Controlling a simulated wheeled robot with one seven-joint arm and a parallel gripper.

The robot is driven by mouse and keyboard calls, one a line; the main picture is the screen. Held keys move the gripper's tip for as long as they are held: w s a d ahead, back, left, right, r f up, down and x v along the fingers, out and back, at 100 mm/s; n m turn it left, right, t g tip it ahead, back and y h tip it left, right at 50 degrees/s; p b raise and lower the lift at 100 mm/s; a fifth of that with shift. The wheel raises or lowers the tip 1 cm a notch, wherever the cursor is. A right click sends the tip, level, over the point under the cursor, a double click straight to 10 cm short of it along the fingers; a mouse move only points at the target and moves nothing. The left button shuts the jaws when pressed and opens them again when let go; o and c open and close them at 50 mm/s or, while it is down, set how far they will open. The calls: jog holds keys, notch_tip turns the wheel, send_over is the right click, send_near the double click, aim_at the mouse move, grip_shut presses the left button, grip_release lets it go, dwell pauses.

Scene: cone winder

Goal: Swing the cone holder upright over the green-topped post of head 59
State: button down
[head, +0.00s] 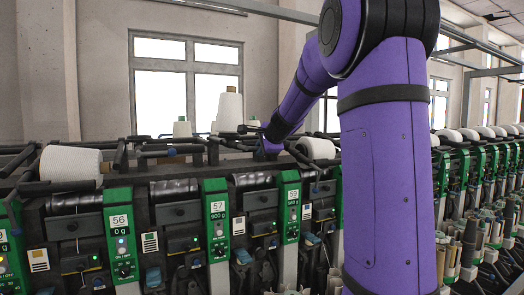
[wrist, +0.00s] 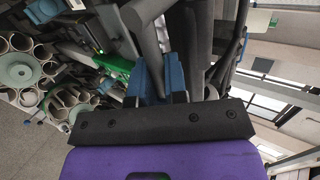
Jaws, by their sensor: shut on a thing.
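My gripper (head: 268,149) is low at the back rail of the winder, left of a white cone (head: 318,149) lying tilted. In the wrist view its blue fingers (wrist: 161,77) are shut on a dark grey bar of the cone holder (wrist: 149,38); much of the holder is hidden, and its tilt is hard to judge. The green panel after 57 (head: 290,205) has a number too small to read surely. The panel to its right is mostly behind my purple arm. I cannot make out the green-topped post of head 59 for certain.
Heads 56 (head: 120,235) and 57 (head: 217,225) stand at left. A large white cone (head: 70,163) lies on its holder there. An upright white cone (head: 229,112) stands behind the rail. Dark holder arms crowd the rail. The wrist view shows several empty tubes (wrist: 22,42).

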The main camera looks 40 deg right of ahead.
jog(key=c, duration=1.2)
grip_release()
jog(key=shift+s+r, duration=0.1)
jog(key=v, duration=1)
jog(key=shift+s+r, duration=0.1)
jog(key=shift+s, duration=0.2)
